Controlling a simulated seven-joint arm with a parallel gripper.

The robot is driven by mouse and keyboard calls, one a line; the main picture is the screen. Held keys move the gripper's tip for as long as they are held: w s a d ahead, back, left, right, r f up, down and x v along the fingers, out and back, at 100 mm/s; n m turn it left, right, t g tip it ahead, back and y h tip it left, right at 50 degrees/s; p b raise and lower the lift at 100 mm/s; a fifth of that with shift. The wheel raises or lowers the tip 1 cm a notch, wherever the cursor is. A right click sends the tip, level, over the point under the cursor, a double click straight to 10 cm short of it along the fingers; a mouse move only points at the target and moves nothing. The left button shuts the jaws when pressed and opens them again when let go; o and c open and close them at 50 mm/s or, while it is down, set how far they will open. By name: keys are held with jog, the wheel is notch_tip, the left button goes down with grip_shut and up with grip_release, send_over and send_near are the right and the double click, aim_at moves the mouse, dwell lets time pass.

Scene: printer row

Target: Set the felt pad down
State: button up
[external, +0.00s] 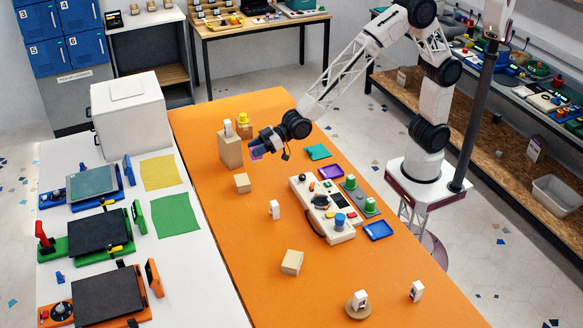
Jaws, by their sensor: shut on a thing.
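My gripper (262,146) is over the far left part of the orange table, close to a tan block tower. It is shut on a small pink-purple piece, which I take to be the felt pad (257,153). Only a little of the pad shows at the fingertips, and its shape is hard to make out. I cannot tell how high it is above the table. A flat teal piece (318,152) lies on the orange table to the right of my gripper.
A tan block (230,152) with a white piece on top stands just left of my gripper; a yellow piece (244,125) is behind. A smaller wooden block (242,183) lies in front. A cream control panel (325,208) and purple tray (330,172) are right.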

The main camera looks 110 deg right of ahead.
jog(key=s+a+f, duration=0.2)
jog(key=s+a, duration=0.2)
jog(key=a, duration=0.7)
jog(key=s+a+f+y, duration=0.15)
jog(key=s+a, duration=0.35)
jog(key=a, duration=0.6)
jog(key=s+a+f+h, duration=0.1)
jog(key=s+a+f, duration=0.25)
jog(key=a, duration=0.75)
jog(key=s+a+f, duration=0.2)
jog(key=s+a, duration=0.3)
jog(key=s, duration=0.4)
jog(key=s+a+f, duration=0.2)
jog(key=s+a, duration=0.4)
jog(key=s, duration=0.3)
jog(key=s+a+f, duration=0.2)
jog(key=s+a, duration=0.3)
jog(key=s, duration=0.4)
jog(key=shift+s+a+f, duration=0.25)
jog(key=shift+s+f, duration=0.05)
jog(key=shift+s, duration=0.1)
jog(key=shift+f, duration=0.15)
jog(key=shift+f, duration=2.8)
jog(key=shift+f, duration=1.9)
